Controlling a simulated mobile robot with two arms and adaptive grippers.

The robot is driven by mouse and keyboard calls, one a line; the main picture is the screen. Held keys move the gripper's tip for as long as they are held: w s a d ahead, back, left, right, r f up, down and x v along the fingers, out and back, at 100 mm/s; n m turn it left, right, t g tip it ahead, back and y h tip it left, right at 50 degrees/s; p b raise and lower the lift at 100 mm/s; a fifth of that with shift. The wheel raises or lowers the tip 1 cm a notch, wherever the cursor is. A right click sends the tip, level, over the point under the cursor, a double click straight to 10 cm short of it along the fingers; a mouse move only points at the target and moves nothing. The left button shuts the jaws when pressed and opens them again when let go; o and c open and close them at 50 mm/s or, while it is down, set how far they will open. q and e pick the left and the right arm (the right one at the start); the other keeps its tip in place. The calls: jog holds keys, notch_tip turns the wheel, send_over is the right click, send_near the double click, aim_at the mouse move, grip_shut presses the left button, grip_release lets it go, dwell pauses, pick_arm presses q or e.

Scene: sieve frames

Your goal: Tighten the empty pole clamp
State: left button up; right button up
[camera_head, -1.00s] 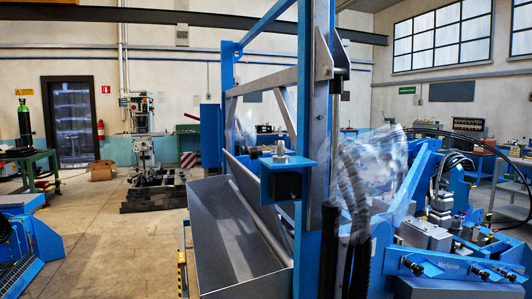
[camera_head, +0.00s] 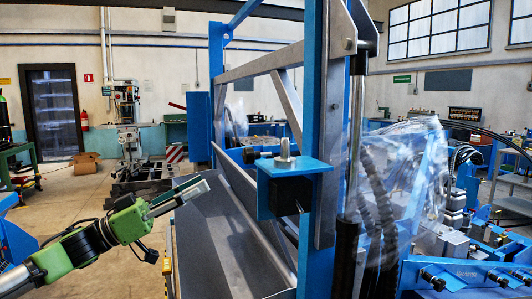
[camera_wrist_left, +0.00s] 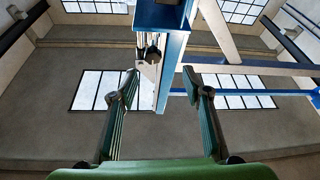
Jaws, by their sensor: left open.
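What looks like the clamp is a silver upright stud (camera_head: 284,149) with a dark side knob (camera_head: 250,156). It sits on a blue bracket (camera_head: 292,167) fixed to the blue frame post. I cannot tell whether it grips anything. My left gripper (camera_head: 204,185) is green with long pads, left of and lower than the bracket, clear of it in the picture. Its fingers are apart and empty. In the left wrist view the open fingers (camera_wrist_left: 160,78) frame a blue beam (camera_wrist_left: 172,58) and a small metal fitting (camera_wrist_left: 148,66). The right gripper is not visible.
A grey sloping metal trough (camera_head: 215,245) lies below and right of my left gripper. The blue frame post (camera_head: 312,90), black hoses (camera_head: 378,195) and clear plastic sheeting (camera_head: 405,160) stand right of the bracket. Open floor (camera_head: 75,205) lies at the left.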

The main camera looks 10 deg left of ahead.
aim_at(244, 157)
pick_arm(q)
jog(key=p+x, duration=0.1)
jog(key=x, duration=0.3)
jog(key=s+r+p+x, duration=0.1)
jog(key=x, duration=0.4)
jog(key=p+x, duration=0.1)
jog(key=x, duration=0.4)
jog(key=shift+s+d+r, duration=0.15)
jog(key=shift+s+d, duration=0.05)
jog(key=shift+s, duration=0.05)
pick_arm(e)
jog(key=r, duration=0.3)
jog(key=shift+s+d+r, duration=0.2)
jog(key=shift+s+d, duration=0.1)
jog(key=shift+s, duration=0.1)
pick_arm(q)
jog(key=c, duration=1.1)
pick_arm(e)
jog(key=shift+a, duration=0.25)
